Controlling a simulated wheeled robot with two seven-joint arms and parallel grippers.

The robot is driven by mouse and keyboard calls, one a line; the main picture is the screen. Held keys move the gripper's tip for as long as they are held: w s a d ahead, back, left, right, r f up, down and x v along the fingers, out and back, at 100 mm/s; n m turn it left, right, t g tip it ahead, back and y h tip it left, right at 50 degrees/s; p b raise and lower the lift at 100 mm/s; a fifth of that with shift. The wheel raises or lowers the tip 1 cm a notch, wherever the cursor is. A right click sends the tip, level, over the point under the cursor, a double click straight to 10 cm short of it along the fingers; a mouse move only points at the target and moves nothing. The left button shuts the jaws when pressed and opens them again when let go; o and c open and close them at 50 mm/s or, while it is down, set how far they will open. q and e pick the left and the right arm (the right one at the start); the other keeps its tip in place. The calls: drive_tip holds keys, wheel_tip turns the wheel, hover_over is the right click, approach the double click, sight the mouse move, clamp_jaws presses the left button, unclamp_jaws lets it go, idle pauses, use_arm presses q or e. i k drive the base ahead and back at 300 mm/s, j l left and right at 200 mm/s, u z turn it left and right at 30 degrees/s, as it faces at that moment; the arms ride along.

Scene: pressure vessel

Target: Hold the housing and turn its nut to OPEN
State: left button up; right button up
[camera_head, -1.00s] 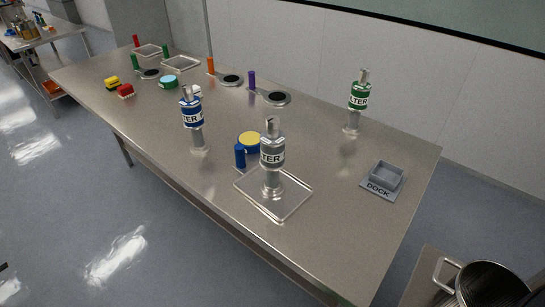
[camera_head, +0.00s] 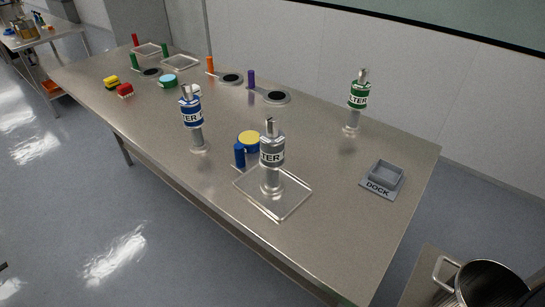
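Three upright housings with labels ending in "TER" stand on the steel table. A grey one (camera_head: 271,152) stands on a clear square tray (camera_head: 287,206) at the front middle. A blue one (camera_head: 192,112) stands to its left. A green one (camera_head: 358,95) stands at the back right. Each has a metal fitting on top; I cannot tell which part is the nut or read any OPEN mark. Neither of my grippers shows in the head view.
A grey DOCK holder (camera_head: 383,179) sits at the table's right end. A blue cylinder (camera_head: 239,155) and a yellow-topped round piece (camera_head: 249,141) stand beside the grey housing. Dark round pans (camera_head: 277,97) line the back. A pot (camera_head: 490,285) is at lower right. The front right tabletop is clear.

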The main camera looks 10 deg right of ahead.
sight(271, 121)
drive_tip(key=i+j, duration=0.45)
drive_tip(key=i+j+z, duration=0.3)
drive_tip(key=j+z, duration=0.35)
drive_tip(key=i+j+z, duration=0.3)
drive_tip(key=j, duration=0.15)
drive_tip(key=k+l, duration=0.05)
drive_tip(key=k, duration=0.05)
